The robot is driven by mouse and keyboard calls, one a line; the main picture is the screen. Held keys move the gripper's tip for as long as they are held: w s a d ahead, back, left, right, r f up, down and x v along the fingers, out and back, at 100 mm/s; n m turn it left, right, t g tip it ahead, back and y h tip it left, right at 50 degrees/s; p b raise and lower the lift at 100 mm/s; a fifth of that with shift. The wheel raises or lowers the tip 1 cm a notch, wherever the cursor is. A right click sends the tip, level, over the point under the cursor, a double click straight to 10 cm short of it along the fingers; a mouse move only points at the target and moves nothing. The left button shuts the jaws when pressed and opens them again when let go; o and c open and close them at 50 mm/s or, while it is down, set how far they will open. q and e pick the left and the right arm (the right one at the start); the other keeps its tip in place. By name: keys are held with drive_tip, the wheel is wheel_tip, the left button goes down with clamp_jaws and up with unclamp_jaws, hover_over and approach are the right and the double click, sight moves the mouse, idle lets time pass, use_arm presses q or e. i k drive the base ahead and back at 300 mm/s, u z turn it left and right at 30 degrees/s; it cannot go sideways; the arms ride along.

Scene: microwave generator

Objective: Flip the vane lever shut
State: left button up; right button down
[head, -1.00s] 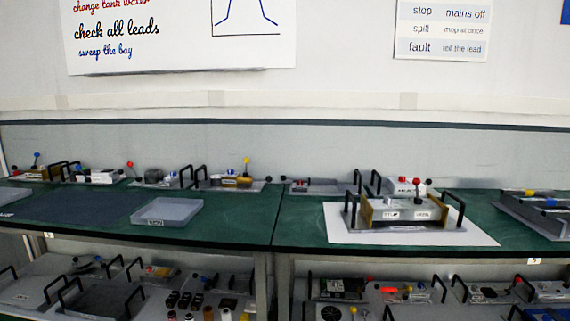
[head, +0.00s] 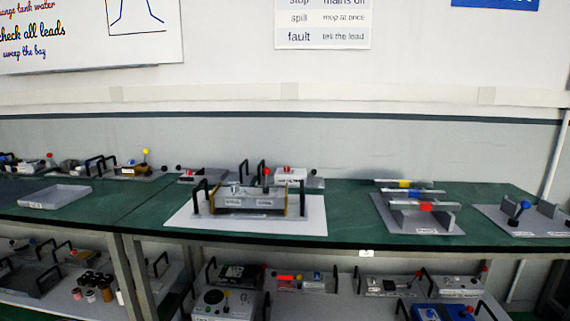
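Neither of my grippers is in view. A grey unit (head: 248,201) with two small front labels and black side handles stands on a white sheet (head: 275,227) on the green bench. A lever with a red knob (head: 266,172) rises at this unit; I cannot tell whether it belongs to the unit or to the things behind it. The labels are too small to read, so I cannot tell which lever is the vane lever or how it is set.
A grey tray (head: 54,197) lies on the bench (head: 347,206) at left. A rack with coloured blocks (head: 423,206) and a plate with a blue-knobbed lever (head: 521,208) stand at right. Several devices line the back and the lower shelf. Bare bench lies between the sheet and the rack.

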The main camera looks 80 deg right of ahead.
sight(266, 170)
drive_tip(key=k, duration=0.3)
drive_tip(key=z, duration=1.9)
